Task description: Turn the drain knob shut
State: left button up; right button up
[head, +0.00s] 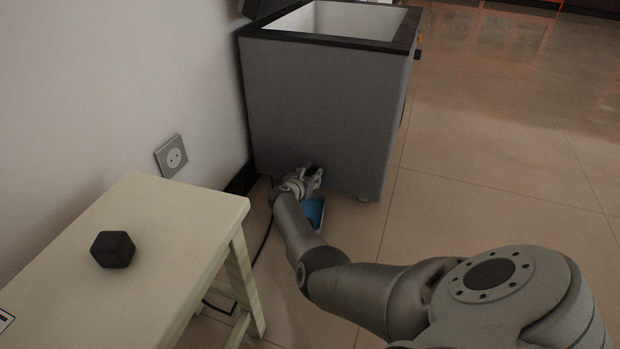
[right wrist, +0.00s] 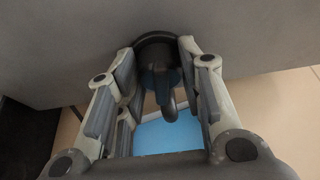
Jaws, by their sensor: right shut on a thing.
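The drain knob (right wrist: 157,54) is a dark round fitting low on the side of a grey chest (head: 325,115). A curved spout (right wrist: 169,103) hangs below it in the right wrist view. My right gripper (head: 314,176) reaches down to the chest's lower side in the head view. In the right wrist view its fingers (right wrist: 158,75) stand on both sides of the knob and are shut on it. The gripper hides the knob in the head view. The knob's turn angle is hard to tell. My left gripper is not in view.
A blue tray (head: 314,212) lies on the floor under the spout. A wall socket (head: 172,156) and a dark cable (head: 265,240) are near the chest. The tiled floor at right is clear.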

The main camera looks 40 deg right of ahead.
jog(key=shift+n+g+b, duration=0.4)
jog(key=shift+n+b, duration=0.05)
jog(key=shift+n, duration=0.25)
jog(key=o, duration=1)
jog(key=shift+o, duration=0.2)
jog(key=shift+a, duration=0.1)
jog(key=v, duration=0.7)
jog(key=shift+a, duration=0.15)
jog(key=shift+s, duration=0.1)
